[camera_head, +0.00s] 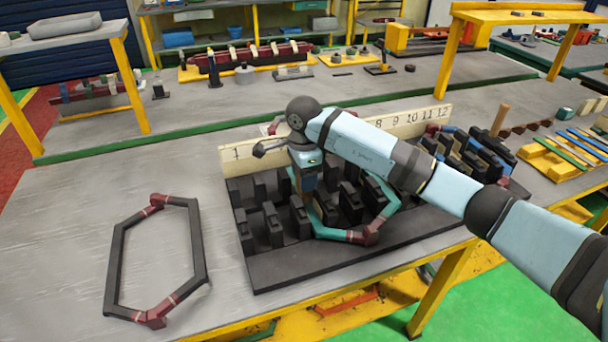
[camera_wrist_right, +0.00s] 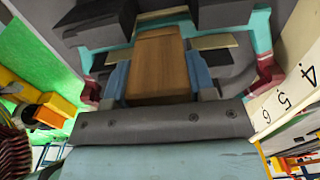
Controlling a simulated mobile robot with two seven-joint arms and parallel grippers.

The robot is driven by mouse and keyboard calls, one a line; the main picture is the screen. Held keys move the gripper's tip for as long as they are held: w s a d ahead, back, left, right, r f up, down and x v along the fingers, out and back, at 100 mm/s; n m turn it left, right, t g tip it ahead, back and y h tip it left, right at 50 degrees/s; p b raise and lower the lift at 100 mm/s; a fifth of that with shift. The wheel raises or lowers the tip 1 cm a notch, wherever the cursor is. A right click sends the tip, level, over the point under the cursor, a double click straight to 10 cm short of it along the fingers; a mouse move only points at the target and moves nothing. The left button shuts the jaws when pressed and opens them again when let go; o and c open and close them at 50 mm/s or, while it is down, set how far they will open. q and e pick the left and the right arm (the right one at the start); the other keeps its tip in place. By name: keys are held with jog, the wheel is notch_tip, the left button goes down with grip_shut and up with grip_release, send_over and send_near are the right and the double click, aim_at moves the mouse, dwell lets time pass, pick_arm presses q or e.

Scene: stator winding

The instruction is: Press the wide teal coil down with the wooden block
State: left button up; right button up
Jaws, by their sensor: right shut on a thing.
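The wide teal coil (camera_head: 326,231) lies among the black blocks of the dark slotted fixture (camera_head: 290,270), with dark red wrapped ends; one end (camera_head: 372,232) shows at the front. In the right wrist view the teal coil (camera_wrist_right: 261,30) passes on both sides of the gripper. My right gripper (camera_head: 306,185) is over the left part of the fixture, pointing down. It is shut on the wooden block (camera_wrist_right: 157,65), which sits between its blue fingers. In the head view the block is mostly hidden, and whether it touches the coil cannot be told. My left gripper is out of view.
A black hexagonal coil (camera_head: 116,255) with dark red ends lies on the grey table to the left. A numbered cream board (camera_head: 236,156) stands along the fixture's back edge. More coils sit in the fixture's right part (camera_head: 470,150). Coloured strips (camera_head: 580,140) lie at the far right.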

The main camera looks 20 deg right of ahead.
jog(key=shift+f, duration=0.15)
jog(key=shift+f+b, duration=0.2)
jog(key=shift+b, duration=0.25)
dwell(0.4)
jog(key=shift+f, duration=0.25)
dwell(0.4)
dwell(0.4)
notch_tip(320, 180, up, 7)
jog(key=p, duration=0.2)
jog(key=shift+f+p, duration=0.2)
jog(key=shift+p, duration=0.15)
jog(key=shift+r+p, duration=1.1)
jog(key=shift+r, duration=1.45)
jog(key=shift+f, duration=0.1)
